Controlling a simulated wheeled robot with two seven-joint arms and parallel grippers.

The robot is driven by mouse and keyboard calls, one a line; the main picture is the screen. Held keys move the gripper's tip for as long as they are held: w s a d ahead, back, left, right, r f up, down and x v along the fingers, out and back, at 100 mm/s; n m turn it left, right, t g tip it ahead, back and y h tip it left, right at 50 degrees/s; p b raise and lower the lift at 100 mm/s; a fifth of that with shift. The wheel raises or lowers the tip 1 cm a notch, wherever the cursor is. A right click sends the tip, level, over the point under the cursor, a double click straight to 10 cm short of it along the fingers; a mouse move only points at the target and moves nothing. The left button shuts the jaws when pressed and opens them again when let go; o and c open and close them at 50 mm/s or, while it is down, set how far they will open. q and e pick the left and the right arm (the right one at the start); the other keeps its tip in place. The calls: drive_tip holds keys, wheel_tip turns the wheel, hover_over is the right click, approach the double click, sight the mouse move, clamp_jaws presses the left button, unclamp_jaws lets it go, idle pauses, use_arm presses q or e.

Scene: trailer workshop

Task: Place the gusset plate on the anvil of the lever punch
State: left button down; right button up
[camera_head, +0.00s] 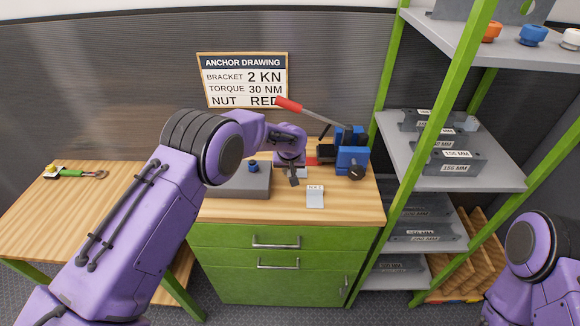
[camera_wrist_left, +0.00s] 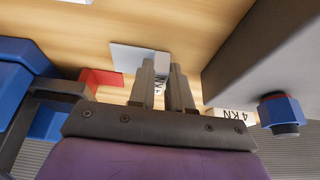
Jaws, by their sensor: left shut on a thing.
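The gusset plate appears to be the small pale grey plate with a white label (camera_head: 315,199), just right of and in front of my left gripper (camera_head: 294,181). In the left wrist view the plate (camera_wrist_left: 130,57) runs behind the fingertips (camera_wrist_left: 161,66), and lettering shows between them. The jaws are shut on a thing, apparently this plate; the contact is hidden. The lever punch (camera_head: 352,160) is blue, with a red-tipped lever (camera_head: 288,104) raised to the left. It stands right of the gripper. A red part (camera_wrist_left: 100,79) shows beside it. The anvil cannot be made out clearly. My right gripper is not in view.
A grey block (camera_head: 240,190) with a blue nut (camera_head: 253,166) stands close left of the gripper. A label reading 4 KN (camera_wrist_left: 232,116) shows near it. A green-framed shelf (camera_head: 480,175) with labelled brackets stands right. The bench front (camera_head: 285,213) is clear.

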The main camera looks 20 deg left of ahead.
use_arm(q)
drive_tip(key=shift+f, duration=0.1)
drive_tip(key=shift+f, duration=0.15)
drive_tip(key=c, duration=1.1)
unclamp_jaws()
drive_tip(key=shift+o, duration=0.2)
